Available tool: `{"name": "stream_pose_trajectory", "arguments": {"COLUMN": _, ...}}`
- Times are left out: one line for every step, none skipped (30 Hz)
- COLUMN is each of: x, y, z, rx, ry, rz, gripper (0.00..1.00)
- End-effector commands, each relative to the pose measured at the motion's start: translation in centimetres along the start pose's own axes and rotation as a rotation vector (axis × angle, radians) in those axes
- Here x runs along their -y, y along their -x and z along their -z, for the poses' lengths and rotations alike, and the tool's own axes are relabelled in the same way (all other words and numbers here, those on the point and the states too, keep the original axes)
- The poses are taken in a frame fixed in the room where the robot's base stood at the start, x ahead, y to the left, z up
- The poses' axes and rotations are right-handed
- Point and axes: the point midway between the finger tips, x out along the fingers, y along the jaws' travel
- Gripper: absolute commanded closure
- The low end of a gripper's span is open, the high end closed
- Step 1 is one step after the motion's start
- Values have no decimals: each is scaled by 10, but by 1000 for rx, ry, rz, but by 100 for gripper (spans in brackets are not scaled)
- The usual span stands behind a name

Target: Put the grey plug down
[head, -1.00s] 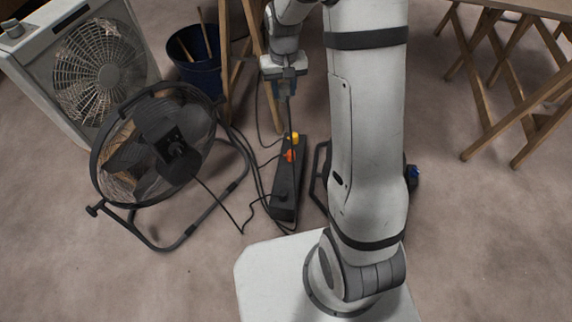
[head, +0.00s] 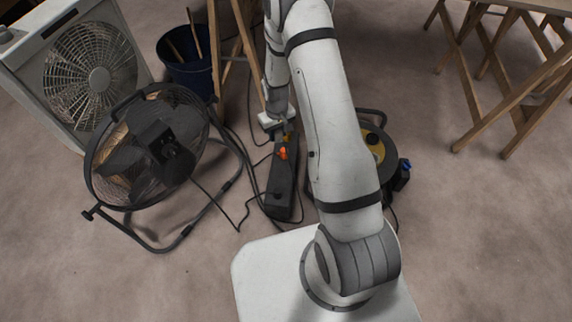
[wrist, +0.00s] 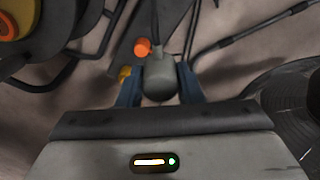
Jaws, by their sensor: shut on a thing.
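In the wrist view the grey plug (wrist: 158,80) sits between the blue fingers of my gripper (wrist: 159,88), which is shut on it. In the head view my gripper (head: 282,130) is low, at the far end of the black power strip (head: 281,178); the grey plug cannot be made out there. An orange plug (head: 283,153) is in the strip close to the gripper, and it also shows in the wrist view (wrist: 143,47). A yellow plug (wrist: 125,72) shows just left of the grey plug. Whether the grey plug touches anything is hidden.
A black floor fan (head: 150,150) stands left of the strip, with loose cables (head: 225,207) between. A cable reel (head: 374,146) is to the right, partly behind my arm. A box fan (head: 92,75), blue bucket (head: 187,72) and wooden trestle legs (head: 214,45) stand behind.

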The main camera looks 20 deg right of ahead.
Motion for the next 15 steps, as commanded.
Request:
{"name": "stream_pose_trajectory", "arguments": {"x": 2, "y": -20, "z": -6, "rx": 7, "ry": 22, "rz": 2, "gripper": 100}}
{"name": "stream_pose_trajectory", "arguments": {"x": 3, "y": -31, "z": -9, "rx": 8, "ry": 36, "rz": 2, "gripper": 100}}
{"name": "stream_pose_trajectory", "arguments": {"x": 4, "y": -43, "z": -12, "rx": 7, "ry": 51, "rz": 2, "gripper": 100}}
{"name": "stream_pose_trajectory", "arguments": {"x": 4, "y": -52, "z": -15, "rx": 6, "ry": 63, "rz": 2, "gripper": 100}}
{"name": "stream_pose_trajectory", "arguments": {"x": 5, "y": -60, "z": -17, "rx": 5, "ry": 74, "rz": 1, "gripper": 100}}
{"name": "stream_pose_trajectory", "arguments": {"x": 6, "y": -69, "z": -20, "rx": 5, "ry": 87, "rz": 1, "gripper": 100}}
{"name": "stream_pose_trajectory", "arguments": {"x": 7, "y": -75, "z": -22, "rx": 4, "ry": 96, "rz": 1, "gripper": 100}}
{"name": "stream_pose_trajectory", "arguments": {"x": 7, "y": -81, "z": -24, "rx": 4, "ry": 104, "rz": 1, "gripper": 100}}
{"name": "stream_pose_trajectory", "arguments": {"x": 8, "y": -87, "z": -26, "rx": 2, "ry": 112, "rz": 1, "gripper": 100}}
{"name": "stream_pose_trajectory", "arguments": {"x": 8, "y": -91, "z": -28, "rx": 2, "ry": 117, "rz": 1, "gripper": 100}}
{"name": "stream_pose_trajectory", "arguments": {"x": 9, "y": -94, "z": -29, "rx": 2, "ry": 122, "rz": 0, "gripper": 100}}
{"name": "stream_pose_trajectory", "arguments": {"x": 9, "y": -97, "z": -30, "rx": 0, "ry": 127, "rz": 0, "gripper": 100}}
{"name": "stream_pose_trajectory", "arguments": {"x": 9, "y": -100, "z": -31, "rx": 0, "ry": 129, "rz": 0, "gripper": 100}}
{"name": "stream_pose_trajectory", "arguments": {"x": 9, "y": -103, "z": -31, "rx": 0, "ry": 131, "rz": 0, "gripper": 100}}
{"name": "stream_pose_trajectory", "arguments": {"x": 10, "y": -108, "z": -32, "rx": 0, "ry": 133, "rz": 0, "gripper": 100}}
